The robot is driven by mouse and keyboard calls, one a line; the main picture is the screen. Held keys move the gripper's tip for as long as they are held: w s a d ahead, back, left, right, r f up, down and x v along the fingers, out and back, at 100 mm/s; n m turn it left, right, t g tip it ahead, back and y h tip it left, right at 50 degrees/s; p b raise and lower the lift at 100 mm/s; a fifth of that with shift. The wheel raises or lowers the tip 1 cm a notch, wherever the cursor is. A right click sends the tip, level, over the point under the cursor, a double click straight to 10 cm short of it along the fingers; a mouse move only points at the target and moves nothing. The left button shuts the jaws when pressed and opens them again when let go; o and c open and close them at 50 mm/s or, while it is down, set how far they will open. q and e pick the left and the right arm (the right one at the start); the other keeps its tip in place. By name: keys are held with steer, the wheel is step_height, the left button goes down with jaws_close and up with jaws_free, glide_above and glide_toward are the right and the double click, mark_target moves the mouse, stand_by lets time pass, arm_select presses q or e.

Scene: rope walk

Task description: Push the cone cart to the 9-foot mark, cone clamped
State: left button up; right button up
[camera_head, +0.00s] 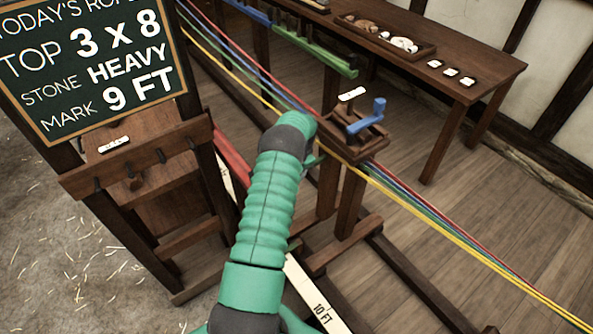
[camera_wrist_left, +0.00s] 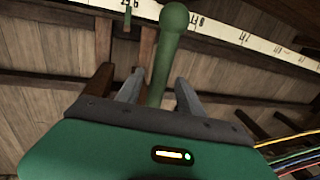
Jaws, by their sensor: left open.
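The cone cart (camera_head: 368,150) is a wooden block on posts, standing on floor rails, with a blue lever (camera_head: 372,113) bent upward on its top. Colored strands run through it; I cannot make out the cone. A white floor rule (camera_head: 318,300) reads 10 FT just in front of the cart; the 9-foot mark is not visible. My green left arm reaches toward the cart and hides its own gripper in the head view. In the left wrist view my left gripper (camera_wrist_left: 157,90) is open, fingers either side of a green ball-topped handle (camera_wrist_left: 173,45); contact is unclear. My right gripper is out of view.
A chalkboard (camera_head: 90,60) reads 3 x 8, HEAVY, 9 FT. A wooden peg rail (camera_head: 135,160) stands at left. A long table (camera_head: 480,75) with a tray (camera_head: 372,32) stands at the back right. Taut strands (camera_head: 455,230) cross to the lower right. Floor at right is clear.

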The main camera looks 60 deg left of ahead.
arm_select(q)
steer(key=d+r, duration=0.3)
steer(key=r, duration=1.3)
steer(key=shift+w+r, duration=0.15)
steer(key=w+d+r+t+p, duration=0.1)
steer(key=d, duration=1.2)
steer(key=w+d+r+t+p, duration=0.1)
steer(key=w+d, duration=0.1)
steer(key=d, duration=1.1)
steer(key=s+d+h, duration=0.1)
steer(key=s+d, duration=0.5)
steer(key=d, duration=0.2)
steer(key=s+d+f+h, duration=0.1)
steer(key=s+d, duration=0.5)
steer(key=d, duration=0.2)
steer(key=shift+s+d+f+m+t, duration=0.2)
steer(key=shift+d+m+t, duration=0.1)
steer(key=shift+d+t, duration=0.1)
